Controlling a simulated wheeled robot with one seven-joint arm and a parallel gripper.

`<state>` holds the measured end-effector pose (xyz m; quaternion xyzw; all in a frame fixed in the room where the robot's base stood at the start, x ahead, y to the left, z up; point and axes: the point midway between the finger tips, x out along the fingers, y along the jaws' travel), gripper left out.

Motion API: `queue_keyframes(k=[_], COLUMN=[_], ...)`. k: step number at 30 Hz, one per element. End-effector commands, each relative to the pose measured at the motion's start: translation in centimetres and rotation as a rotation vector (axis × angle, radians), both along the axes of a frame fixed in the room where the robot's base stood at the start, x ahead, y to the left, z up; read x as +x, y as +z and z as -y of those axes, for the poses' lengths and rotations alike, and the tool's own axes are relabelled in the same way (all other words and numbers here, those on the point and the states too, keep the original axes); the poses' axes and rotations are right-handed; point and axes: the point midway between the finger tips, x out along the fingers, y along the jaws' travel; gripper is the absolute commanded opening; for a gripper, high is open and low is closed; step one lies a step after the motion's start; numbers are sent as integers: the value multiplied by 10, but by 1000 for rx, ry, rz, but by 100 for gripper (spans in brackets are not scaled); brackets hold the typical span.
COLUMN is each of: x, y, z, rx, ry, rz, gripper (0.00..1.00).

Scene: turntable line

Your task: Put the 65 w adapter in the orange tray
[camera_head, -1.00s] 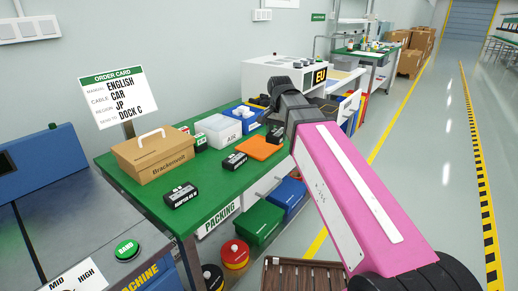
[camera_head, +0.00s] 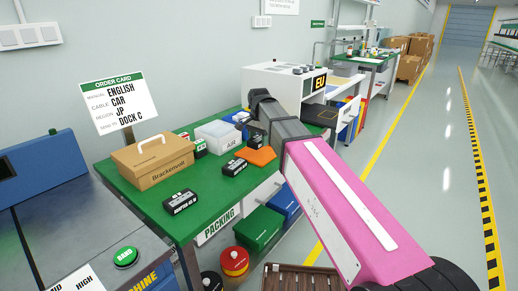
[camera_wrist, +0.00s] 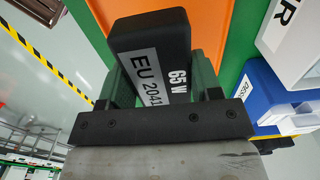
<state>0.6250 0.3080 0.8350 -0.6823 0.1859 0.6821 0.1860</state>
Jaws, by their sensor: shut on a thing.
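My gripper (camera_wrist: 163,88) is shut on the black 65 W adapter (camera_wrist: 150,42), which has a white label reading EU 2041. In the head view the adapter (camera_head: 256,141) hangs below my gripper, at the orange tray (camera_head: 266,155) on the green packing table. The orange tray also shows beyond the adapter in the wrist view (camera_wrist: 236,28). I cannot tell whether the adapter touches the tray. My gripper's fingertips are mostly hidden in the head view.
Two other black adapters lie on the table (camera_head: 145,197), one at the front (camera_head: 181,201) and one (camera_head: 234,167) just left of the tray.

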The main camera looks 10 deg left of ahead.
Motion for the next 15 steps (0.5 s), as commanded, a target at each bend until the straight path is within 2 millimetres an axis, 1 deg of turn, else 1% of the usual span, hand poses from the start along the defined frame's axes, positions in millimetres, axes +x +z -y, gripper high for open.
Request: queue_keyframes(k=[1,4,8,10,15], x=[8,14,15,14,14], y=[-4,-8,-12,-18,-40], z=[-1,-2,-1,-1,-1], rx=[0,0,0,0,-1], ry=[0,0,0,0,0], rz=[-1,-1,-1,-1,-2], gripper=[24,24,24,24,24])
